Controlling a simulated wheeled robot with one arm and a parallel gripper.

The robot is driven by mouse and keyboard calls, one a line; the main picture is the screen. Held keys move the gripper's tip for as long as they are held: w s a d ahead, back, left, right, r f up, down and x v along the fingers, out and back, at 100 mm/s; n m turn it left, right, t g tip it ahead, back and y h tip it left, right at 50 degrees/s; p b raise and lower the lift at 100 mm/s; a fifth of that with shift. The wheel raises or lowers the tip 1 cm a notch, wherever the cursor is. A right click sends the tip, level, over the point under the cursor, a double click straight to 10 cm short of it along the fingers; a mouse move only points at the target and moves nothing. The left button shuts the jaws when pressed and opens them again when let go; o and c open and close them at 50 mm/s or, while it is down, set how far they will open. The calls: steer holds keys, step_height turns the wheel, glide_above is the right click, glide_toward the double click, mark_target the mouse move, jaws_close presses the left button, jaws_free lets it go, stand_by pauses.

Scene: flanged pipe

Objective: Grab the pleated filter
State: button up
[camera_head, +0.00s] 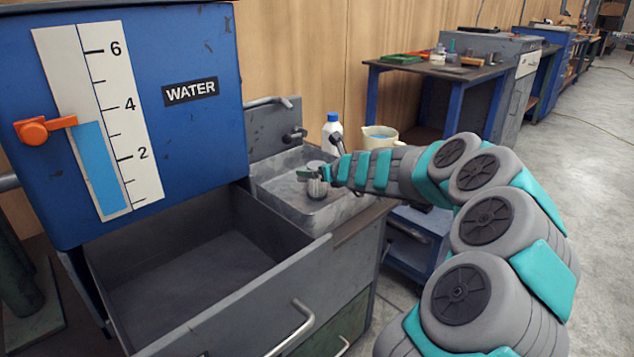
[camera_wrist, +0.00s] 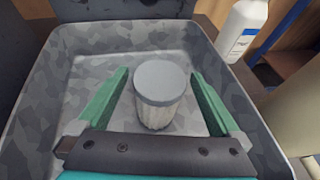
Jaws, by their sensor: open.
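The pleated filter (camera_wrist: 158,97) is a short cylinder with a flat grey top and ribbed pale sides. It stands upright in a mottled grey tray (camera_wrist: 252,127). My gripper (camera_wrist: 162,88) is open, with one green finger on each side of the filter. Clear gaps show between the filter and both fingers. In the head view my gripper (camera_head: 312,173) is over the tray (camera_head: 275,190), beside the filter (camera_head: 317,187), which is partly hidden by a finger.
A white bottle with a blue cap (camera_head: 332,130) and a cream jug (camera_head: 379,136) stand behind the tray. A blue water tank (camera_head: 205,130) with a level gauge and an open grey drawer (camera_head: 180,265) are at left. A workbench (camera_head: 440,68) stands farther back.

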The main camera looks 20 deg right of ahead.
steer(key=shift+w+f, duration=0.1)
steer(key=shift+w, duration=0.1)
jaws_close()
stand_by(0.7)
step_height(320, 180, up, 6)
steer(key=shift+f+p, duration=0.15)
steer(key=shift+p, duration=1)
steer(key=shift+r, duration=2.2)
